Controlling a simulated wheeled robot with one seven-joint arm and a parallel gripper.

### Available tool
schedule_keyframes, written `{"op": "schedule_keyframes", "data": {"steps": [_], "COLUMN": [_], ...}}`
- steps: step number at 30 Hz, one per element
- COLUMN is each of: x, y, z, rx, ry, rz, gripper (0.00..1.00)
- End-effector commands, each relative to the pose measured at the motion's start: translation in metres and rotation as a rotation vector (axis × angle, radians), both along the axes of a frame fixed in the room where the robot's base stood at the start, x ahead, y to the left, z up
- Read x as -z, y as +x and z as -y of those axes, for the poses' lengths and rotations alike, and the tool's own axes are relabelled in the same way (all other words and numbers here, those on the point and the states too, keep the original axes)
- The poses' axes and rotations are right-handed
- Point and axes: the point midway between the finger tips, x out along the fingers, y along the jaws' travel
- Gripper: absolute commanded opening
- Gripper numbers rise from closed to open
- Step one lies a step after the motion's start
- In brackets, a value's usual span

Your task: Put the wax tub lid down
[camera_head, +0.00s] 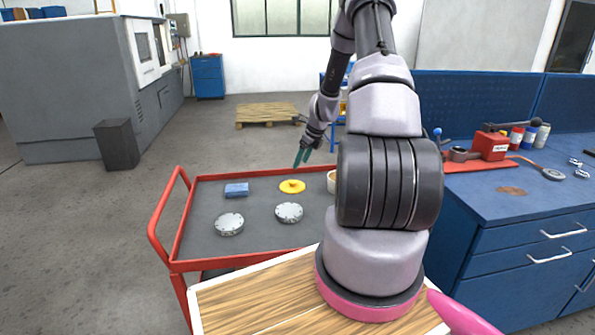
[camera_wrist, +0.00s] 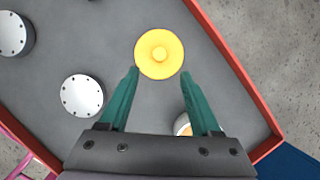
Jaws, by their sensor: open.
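The wax tub lid (camera_head: 292,186) is a yellow disc with a raised centre knob. It lies on the grey top of the red-rimmed cart, toward its back edge. In the wrist view the lid (camera_wrist: 159,54) is just beyond my fingertips, with nothing gripping it. My gripper (camera_head: 303,157) has green fingers, open and empty, above the cart near the lid; it also shows in the wrist view (camera_wrist: 160,74). A pale round tub (camera_head: 331,182) stands right of the lid, partly hidden by my arm. In the wrist view the tub (camera_wrist: 182,124) is partly hidden behind my right finger.
Two grey bolted discs (camera_head: 229,224) (camera_head: 289,212) and a blue block (camera_head: 236,190) lie on the cart (camera_head: 200,255). The cart has a raised red rim. A blue workbench (camera_head: 510,200) with a red vise-like tool stands at the right.

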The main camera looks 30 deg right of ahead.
Motion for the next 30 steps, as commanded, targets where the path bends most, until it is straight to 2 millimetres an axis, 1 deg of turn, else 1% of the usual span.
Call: {"op": "schedule_keyframes", "data": {"steps": [1,3,8,11,14,15,17,18,20,21,23,24,26,27,29,30], "x": [-0.006,-0.012,-0.017,-0.032,-0.069,-0.089,-0.122,-0.145,-0.176,-0.196,-0.225,-0.243,-0.268,-0.284,-0.305,-0.318], "y": [-0.002,-0.004,-0.006,-0.006,-0.008,-0.010,-0.016,-0.022,-0.034,-0.043,-0.058,-0.069,-0.087,-0.100,-0.122,-0.136], "z": [0.001,0.002,0.002,-0.003,-0.017,-0.026,-0.041,-0.051,-0.067,-0.078,-0.093,-0.103,-0.118,-0.127,-0.141,-0.149], "rx": [-0.001,-0.001,-0.003,-0.048,-0.165,-0.233,-0.349,-0.431,-0.551,-0.631,-0.748,-0.826,-0.939,-1.012,-1.122,-1.195], "ry": [0.000,0.000,0.000,-0.020,-0.072,-0.103,-0.156,-0.194,-0.249,-0.287,-0.343,-0.381,-0.438,-0.477,-0.535,-0.573], "rz": [0.000,0.000,0.000,0.016,0.051,0.071,0.104,0.126,0.158,0.179,0.210,0.230,0.260,0.280,0.309,0.329], "gripper": [0.65,0.65,0.65,0.65,0.65,0.65,0.65,0.65,0.65,0.65,0.65,0.65,0.65,0.65,0.65,0.65]}}
